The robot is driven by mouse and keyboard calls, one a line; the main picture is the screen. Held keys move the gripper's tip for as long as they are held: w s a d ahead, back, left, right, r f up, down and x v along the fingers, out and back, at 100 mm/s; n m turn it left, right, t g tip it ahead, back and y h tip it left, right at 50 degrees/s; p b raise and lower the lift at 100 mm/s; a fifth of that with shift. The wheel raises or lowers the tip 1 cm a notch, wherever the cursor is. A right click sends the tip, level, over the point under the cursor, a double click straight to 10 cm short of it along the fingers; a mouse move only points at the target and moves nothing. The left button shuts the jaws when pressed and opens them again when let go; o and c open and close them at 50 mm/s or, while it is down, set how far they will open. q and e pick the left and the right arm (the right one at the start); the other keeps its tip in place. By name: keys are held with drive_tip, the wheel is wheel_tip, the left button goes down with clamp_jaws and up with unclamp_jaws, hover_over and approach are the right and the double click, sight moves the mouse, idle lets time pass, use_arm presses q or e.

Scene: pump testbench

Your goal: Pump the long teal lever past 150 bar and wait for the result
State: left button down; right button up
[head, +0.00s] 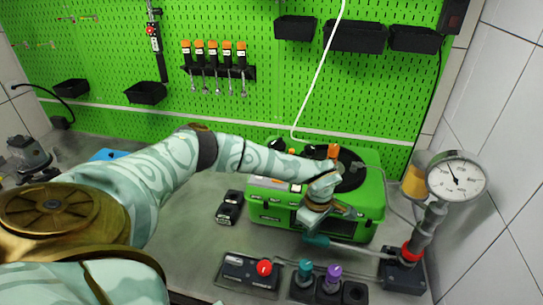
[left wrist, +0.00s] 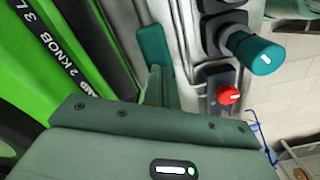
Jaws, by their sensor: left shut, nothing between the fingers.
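The long teal lever has a teal grip (head: 316,241) and a pale rod (head: 350,248) running right to the pump base (head: 402,273). Its teal grip also shows in the left wrist view (left wrist: 153,48). The round white gauge (head: 457,179) stands above the base at the right; its needle points up and left, and its numbers are too small to read. My left gripper (head: 318,228) is shut and empty, close above the teal grip. In the left wrist view its fingers (left wrist: 155,85) are just below the grip; I cannot tell whether they touch. My right gripper is not in view.
A green machine (head: 345,225) stands just behind the lever. In front are a red knob (head: 264,267), a teal knob (head: 305,269) and a purple knob (head: 333,273) on dark boxes. A green pegboard (head: 270,100) closes the back.

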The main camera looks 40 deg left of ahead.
use_arm(q)
drive_tip(key=shift+w+d+r+p, duration=0.1)
drive_tip(key=shift+r+p, duration=0.9)
drive_tip(key=shift+r, duration=0.2)
drive_tip(key=shift+w+d+r+p, duration=0.1)
drive_tip(key=shift+r+p, duration=0.9)
drive_tip(key=shift+r, duration=0.15)
drive_tip(key=shift+f, duration=0.2)
